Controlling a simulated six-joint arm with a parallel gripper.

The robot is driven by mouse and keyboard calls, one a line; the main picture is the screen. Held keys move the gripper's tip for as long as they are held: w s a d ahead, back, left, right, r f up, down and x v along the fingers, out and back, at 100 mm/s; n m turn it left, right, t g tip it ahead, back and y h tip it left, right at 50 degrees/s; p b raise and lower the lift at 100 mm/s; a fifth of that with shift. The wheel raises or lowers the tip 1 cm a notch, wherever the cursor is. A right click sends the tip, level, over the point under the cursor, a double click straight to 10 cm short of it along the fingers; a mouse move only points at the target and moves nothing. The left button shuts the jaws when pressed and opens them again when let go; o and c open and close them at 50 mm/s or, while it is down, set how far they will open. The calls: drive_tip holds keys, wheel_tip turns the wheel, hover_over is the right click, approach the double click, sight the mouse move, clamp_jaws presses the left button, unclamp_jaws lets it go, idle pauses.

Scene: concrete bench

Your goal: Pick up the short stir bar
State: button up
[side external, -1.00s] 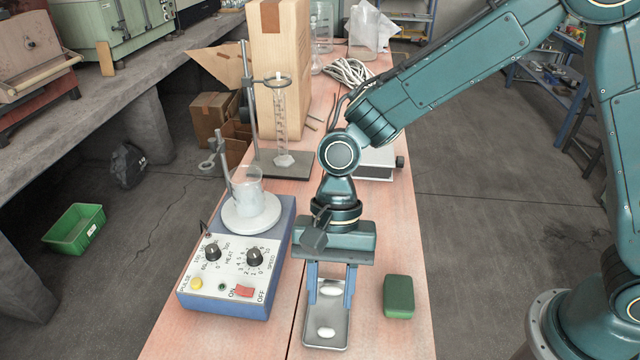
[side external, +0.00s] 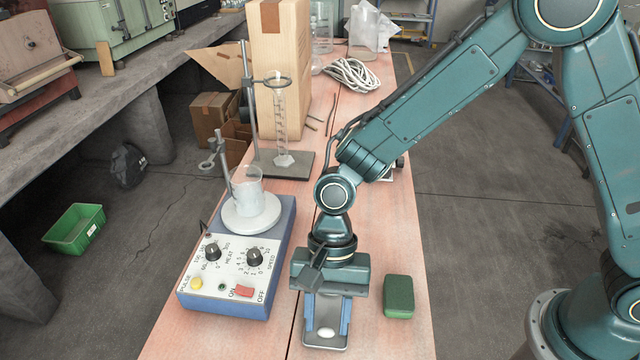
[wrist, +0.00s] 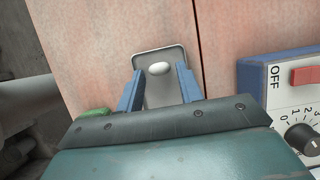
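A small metal tray (side external: 325,346) lies on the bench, and it also shows in the wrist view (wrist: 160,54). One white stir bar (side external: 326,333) lies near the tray's front end; it shows in the wrist view (wrist: 159,69) too. A second white bar seen in the earlier frame is hidden behind my gripper now. My gripper (side external: 327,328) points down over the tray with its two blue fingers apart, one along each side. In the wrist view my gripper (wrist: 160,70) has the visible bar between or just beyond its fingertips, with a gap on both sides.
A blue hotplate stirrer (side external: 240,265) with a beaker (side external: 247,187) stands close on the left. A green box (side external: 398,296) is close on the right.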

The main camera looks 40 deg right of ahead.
drive_tip(key=shift+c, duration=0.5)
drive_tip(key=c, duration=0.6)
drive_tip(key=shift+c, duration=0.2)
drive_tip(key=shift+r, duration=0.2)
wheel_tip(320, 180, up, 20)
drive_tip(key=shift+f, duration=0.15)
idle(0.4)
